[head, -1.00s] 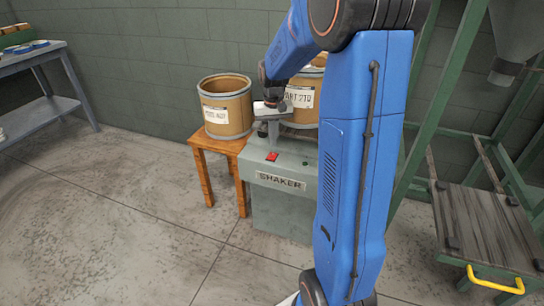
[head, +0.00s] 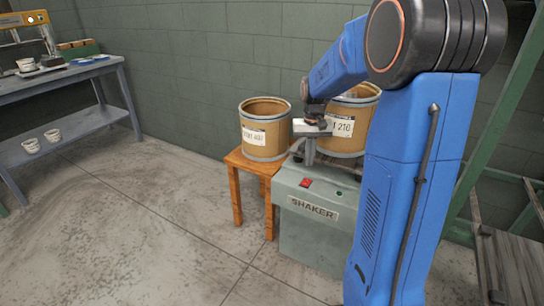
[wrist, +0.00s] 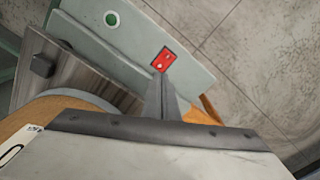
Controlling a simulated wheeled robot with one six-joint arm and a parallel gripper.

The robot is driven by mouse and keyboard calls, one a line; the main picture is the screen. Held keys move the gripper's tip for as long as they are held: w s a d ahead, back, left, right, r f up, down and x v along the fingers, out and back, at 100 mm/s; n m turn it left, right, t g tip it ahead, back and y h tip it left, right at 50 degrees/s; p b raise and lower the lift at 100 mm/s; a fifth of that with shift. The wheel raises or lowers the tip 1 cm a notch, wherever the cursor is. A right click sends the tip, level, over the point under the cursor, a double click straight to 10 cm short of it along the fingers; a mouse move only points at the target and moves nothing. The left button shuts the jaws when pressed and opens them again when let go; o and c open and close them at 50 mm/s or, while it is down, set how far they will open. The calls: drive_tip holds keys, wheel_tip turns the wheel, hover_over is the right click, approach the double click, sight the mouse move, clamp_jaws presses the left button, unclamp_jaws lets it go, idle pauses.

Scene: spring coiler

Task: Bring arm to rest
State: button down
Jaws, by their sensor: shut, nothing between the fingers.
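My blue arm (head: 400,180) stands upright on the right of the head view, its upper link bent over toward the shaker. My gripper (head: 309,156) hangs from it, fingers pointing down, over the grey-green shaker (head: 316,232) and in front of the drums. In the wrist view my gripper (wrist: 161,82) shows its fingers shut together with nothing between them. The fingertips appear close to the red switch (wrist: 163,59) in that picture. I cannot tell how far above the shaker top they are.
A fibre drum (head: 266,135) stands on a wooden stand (head: 236,195). A second drum (head: 352,110) is partly hidden behind my arm. A grey bench (head: 75,130) with cups is at the left. A green frame (head: 505,130) is at the right. Floor at left is clear.

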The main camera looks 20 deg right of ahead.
drive_tip(key=shift+a, duration=0.1)
drive_tip(key=s+a+r+n+t, duration=0.1)
drive_tip(key=s+a+r, duration=0.35)
drive_tip(key=s, duration=0.25)
drive_tip(key=s+a+r+n+t, duration=0.1)
drive_tip(key=s+a+r, duration=0.2)
drive_tip(key=s+a, duration=0.4)
drive_tip(key=s+a+f+n+t, duration=0.1)
drive_tip(key=s+a, duration=0.3)
drive_tip(key=s, duration=1.2)
drive_tip(key=shift+n+t, duration=0.7)
drive_tip(key=shift+t, duration=0.2)
drive_tip(key=shift+s, duration=0.1)
